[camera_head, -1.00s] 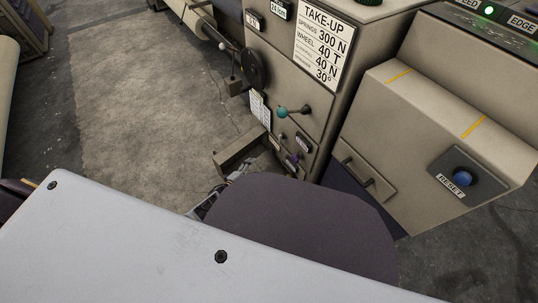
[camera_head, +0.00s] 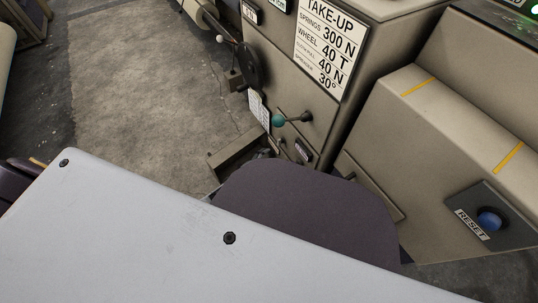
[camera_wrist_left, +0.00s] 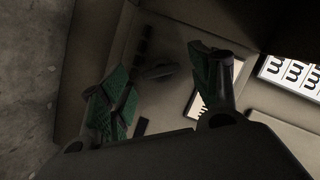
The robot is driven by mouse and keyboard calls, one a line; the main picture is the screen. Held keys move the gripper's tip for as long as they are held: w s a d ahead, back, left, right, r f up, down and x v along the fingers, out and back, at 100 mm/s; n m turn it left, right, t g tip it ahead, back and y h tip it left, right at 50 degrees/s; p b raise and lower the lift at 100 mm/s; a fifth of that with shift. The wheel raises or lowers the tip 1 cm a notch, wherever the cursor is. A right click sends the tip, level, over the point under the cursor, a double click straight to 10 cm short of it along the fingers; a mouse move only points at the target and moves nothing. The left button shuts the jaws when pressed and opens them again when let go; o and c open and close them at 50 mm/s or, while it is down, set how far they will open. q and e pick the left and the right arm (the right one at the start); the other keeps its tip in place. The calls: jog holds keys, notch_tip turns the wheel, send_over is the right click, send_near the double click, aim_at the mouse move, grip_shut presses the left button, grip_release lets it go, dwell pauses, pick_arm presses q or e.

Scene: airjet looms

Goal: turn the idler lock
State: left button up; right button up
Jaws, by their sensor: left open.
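The grey take-up cabinet (camera_head: 290,75) of the loom stands ahead with its labels and levers. A lever with a teal ball (camera_head: 278,121) sticks out of its face. I cannot read which part is named idler lock. In the left wrist view, my left gripper (camera_wrist_left: 165,85) is open, its green-padded fingers apart in front of a panel. A dark rounded part (camera_wrist_left: 158,71) shows between the fingers, and a small purplish tip (camera_wrist_left: 228,57) shows at the right finger; whether they touch is unclear. In the head view my arm hides most of this gripper. My right gripper is not seen.
A black handwheel (camera_head: 246,66) is on the cabinet's left side. At the right is a sloped housing (camera_head: 430,130) with a blue reset button (camera_head: 489,219). A low grey bracket (camera_head: 238,151) juts out near the floor. Open floor (camera_head: 140,90) lies to the left.

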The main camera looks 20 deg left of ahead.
pick_arm(q)
jog(key=shift+w+d+f, duration=0.1)
jog(key=shift+w+d, duration=0.05)
jog(key=shift+w, duration=0.2)
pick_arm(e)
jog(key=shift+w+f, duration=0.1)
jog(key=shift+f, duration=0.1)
